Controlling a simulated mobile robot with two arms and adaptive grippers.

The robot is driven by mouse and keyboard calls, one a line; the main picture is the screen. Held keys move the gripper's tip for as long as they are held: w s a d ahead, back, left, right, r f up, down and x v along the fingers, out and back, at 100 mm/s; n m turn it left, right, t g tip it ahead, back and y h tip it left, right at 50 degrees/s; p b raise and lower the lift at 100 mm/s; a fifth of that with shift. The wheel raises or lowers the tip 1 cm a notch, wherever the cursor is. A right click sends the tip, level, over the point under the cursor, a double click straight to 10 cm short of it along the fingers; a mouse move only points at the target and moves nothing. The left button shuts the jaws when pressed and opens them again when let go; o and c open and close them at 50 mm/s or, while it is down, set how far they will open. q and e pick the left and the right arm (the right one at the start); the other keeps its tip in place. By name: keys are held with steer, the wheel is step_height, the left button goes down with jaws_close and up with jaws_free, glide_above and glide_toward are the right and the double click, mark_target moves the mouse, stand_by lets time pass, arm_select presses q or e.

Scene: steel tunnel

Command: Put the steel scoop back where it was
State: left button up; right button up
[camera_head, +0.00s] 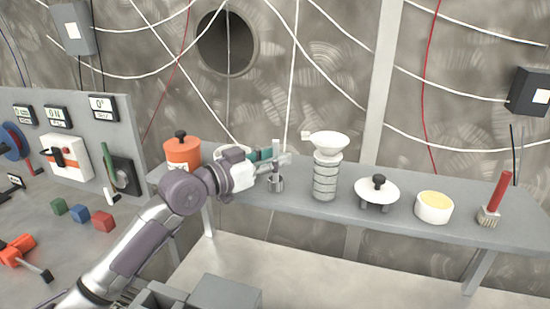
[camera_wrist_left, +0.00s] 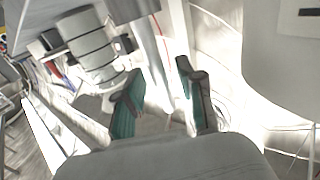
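The steel scoop (camera_head: 276,184) is a small metal cup with an upright handle, at the left part of the grey shelf in the head view. My left gripper (camera_head: 280,159) is at its handle, over the shelf. I cannot make out the scoop in that view. Whether the fingers touch the handle, and whether the cup rests on the shelf, is hard to tell. My right gripper is not in view.
The grey shelf (camera_head: 400,223) also carries an orange canister (camera_head: 183,153), a ringed steel stack (camera_head: 325,182) with a white funnel (camera_head: 327,144), a white lidded dish (camera_head: 377,191), a white bowl (camera_head: 433,212) and a red-handled brush (camera_head: 493,200). A control panel (camera_head: 78,115) stands left.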

arm_select(q)
steer(key=b+v, duration=0.3)
steer(key=v, duration=0.8)
steer(key=shift+s+a+b, duration=0.2)
steer(key=shift+a+b, duration=0.1)
steer(key=shift+f, duration=0.1)
